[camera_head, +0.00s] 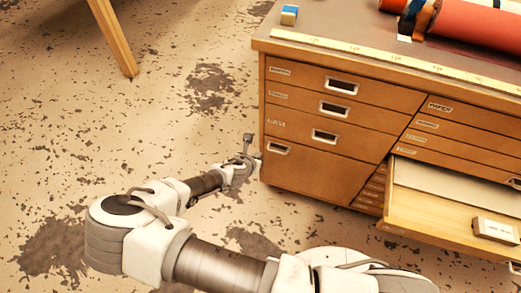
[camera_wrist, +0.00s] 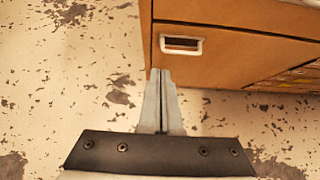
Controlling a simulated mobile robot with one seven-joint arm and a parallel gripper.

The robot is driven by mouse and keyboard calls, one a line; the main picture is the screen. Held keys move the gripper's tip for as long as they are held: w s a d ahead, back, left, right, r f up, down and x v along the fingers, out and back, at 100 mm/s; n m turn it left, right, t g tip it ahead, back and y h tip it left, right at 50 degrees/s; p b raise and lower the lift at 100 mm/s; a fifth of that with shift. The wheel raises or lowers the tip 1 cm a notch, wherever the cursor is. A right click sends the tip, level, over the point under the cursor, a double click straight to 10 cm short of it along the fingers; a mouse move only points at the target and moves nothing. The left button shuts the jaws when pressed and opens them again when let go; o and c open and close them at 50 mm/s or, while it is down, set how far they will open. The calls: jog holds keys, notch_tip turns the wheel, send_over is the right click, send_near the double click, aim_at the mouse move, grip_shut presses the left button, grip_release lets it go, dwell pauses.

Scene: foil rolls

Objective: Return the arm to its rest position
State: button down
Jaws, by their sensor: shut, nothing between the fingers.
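My gripper (camera_head: 250,152) is at the end of my white and grey arm, close to the left front corner of the wooden drawer cabinet (camera_head: 335,172). In the wrist view my gripper (camera_wrist: 160,76) has its two grey fingers together, with nothing between them. Its fingertips overlap the lower left corner of the cabinet front (camera_wrist: 230,62) in that view, below a drawer handle (camera_wrist: 181,44). I cannot tell whether they touch the wood. The arm reaches low over the floor from the bottom of the head view.
A lower right drawer (camera_head: 440,220) stands open with a small labelled box (camera_head: 495,231) in it. On the cabinet top lie a yellow ruler strip (camera_head: 385,57), a red roll (camera_head: 480,27) and a small blue-and-white block (camera_head: 289,15). A wooden leg (camera_head: 113,38) stands upper left. The floor at left is clear.

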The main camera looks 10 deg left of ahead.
jog(key=shift+v, duration=1.05)
